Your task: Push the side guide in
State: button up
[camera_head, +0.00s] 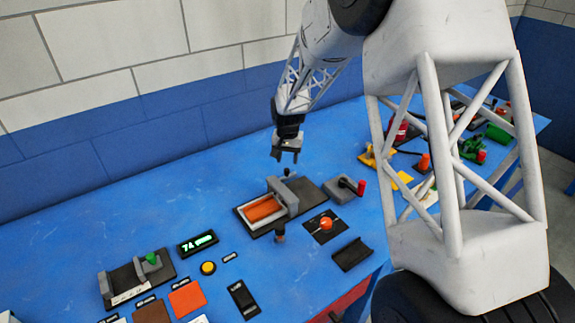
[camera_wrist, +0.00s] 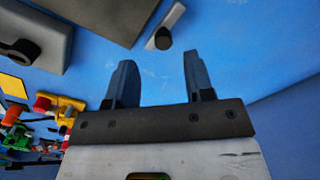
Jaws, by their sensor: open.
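My gripper (camera_head: 284,157) is open and empty, pointing down above the blue table behind the dark-based unit (camera_head: 318,193). That unit has a white-framed bed with an orange slab (camera_head: 265,208) and a grey upright crosspiece (camera_head: 283,196) over it. A dark knob (camera_head: 287,172) stands at the unit's back edge, just below my gripper. In the wrist view, the dark knob (camera_wrist: 163,40) sits on a short grey strip (camera_wrist: 169,22), beyond the space between my fingertips (camera_wrist: 158,58). The fingers appear apart from it. No label shows which part is the side guide.
A grey block with a red-tipped lever (camera_head: 345,188) stands right of the unit. An orange knob (camera_head: 326,224) is in front. A green-knobbed slider (camera_head: 152,259) and a lit display (camera_head: 198,242) lie left. The table behind the unit is clear.

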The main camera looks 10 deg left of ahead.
jog(key=shift+r, duration=0.8)
jog(key=shift+d, duration=0.1)
jog(key=shift+s+d+r, duration=0.1)
jog(key=shift+d+r, duration=0.05)
jog(key=shift+r, duration=0.15)
jog(key=s+d+r+t, duration=0.1)
jog(key=s+d+r, duration=1.65)
jog(key=d, duration=0.25)
jog(key=s+d+r, duration=0.1)
jog(key=s+d, duration=0.3)
jog(key=s, duration=0.5)
jog(key=s+d+r+t, duration=0.1)
jog(key=s+d, duration=0.4)
jog(key=s, duration=0.5)
jog(key=s+d+r, duration=0.1)
jog(key=s+d, duration=0.3)
jog(key=s, duration=0.5)
jog(key=shift+s+d+t, duration=0.2)
jog(key=shift+d+t, duration=0.1)
jog(key=shift+d, duration=0.05)
